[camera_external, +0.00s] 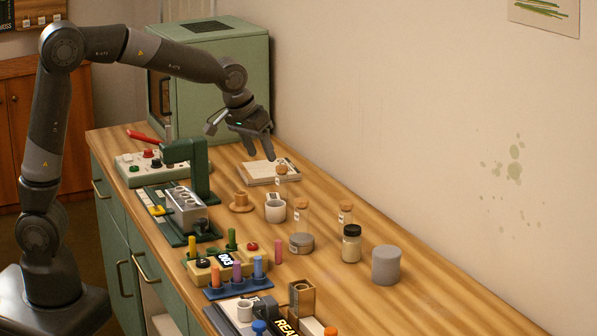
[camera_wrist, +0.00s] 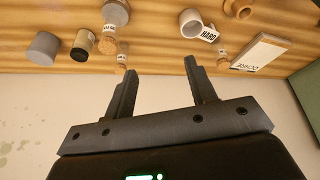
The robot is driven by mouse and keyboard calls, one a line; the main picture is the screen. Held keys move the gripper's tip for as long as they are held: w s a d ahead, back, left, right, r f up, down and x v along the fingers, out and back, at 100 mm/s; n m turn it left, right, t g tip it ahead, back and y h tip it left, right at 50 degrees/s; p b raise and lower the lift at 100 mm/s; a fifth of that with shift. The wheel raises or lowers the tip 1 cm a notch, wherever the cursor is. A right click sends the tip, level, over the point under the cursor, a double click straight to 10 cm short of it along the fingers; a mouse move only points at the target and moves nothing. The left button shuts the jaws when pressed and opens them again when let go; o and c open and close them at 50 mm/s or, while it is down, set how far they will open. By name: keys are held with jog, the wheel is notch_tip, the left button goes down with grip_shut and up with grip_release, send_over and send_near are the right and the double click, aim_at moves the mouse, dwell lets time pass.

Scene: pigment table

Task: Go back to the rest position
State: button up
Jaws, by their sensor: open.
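My gripper (camera_external: 262,148) is held above the back part of the table, over the area of a flat white box with a label (camera_external: 269,171). In the wrist view my gripper (camera_wrist: 157,72) shows two dark fingers spread well apart with nothing between them. The box also shows in the wrist view (camera_wrist: 260,53), to the right of the fingers. The arm reaches in from the left, with its elbow raised.
The wooden table (camera_external: 440,300) carries a white mug (camera_external: 275,211), corked vials (camera_external: 301,217), a dark-lidded jar (camera_external: 351,246), a grey cylinder (camera_external: 386,265), a green press (camera_external: 200,165), a button panel (camera_external: 160,166) and a peg rack (camera_external: 238,283). A green cabinet (camera_external: 220,85) stands behind. The right table edge is clear.

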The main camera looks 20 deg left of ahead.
jog(key=a+r+n+t+h, duration=0.1)
jog(key=a+r, duration=0.3)
jog(key=a, duration=0.9)
jog(key=a+r+n, duration=0.1)
jog(key=a+r, duration=0.3)
jog(key=a, duration=0.9)
jog(key=s+a+f+n+y, duration=0.1)
jog(key=s+a+f, duration=0.2)
jog(key=s+a, duration=0.3)
jog(key=s+a+f+n+t+y, duration=0.1)
jog(key=s+a+f+n+y, duration=0.1)
jog(key=s+a, duration=0.5)
jog(key=shift+s+a+f+y, duration=0.3)
jog(key=shift+s+f, duration=0.25)
jog(key=shift+s, duration=0.15)
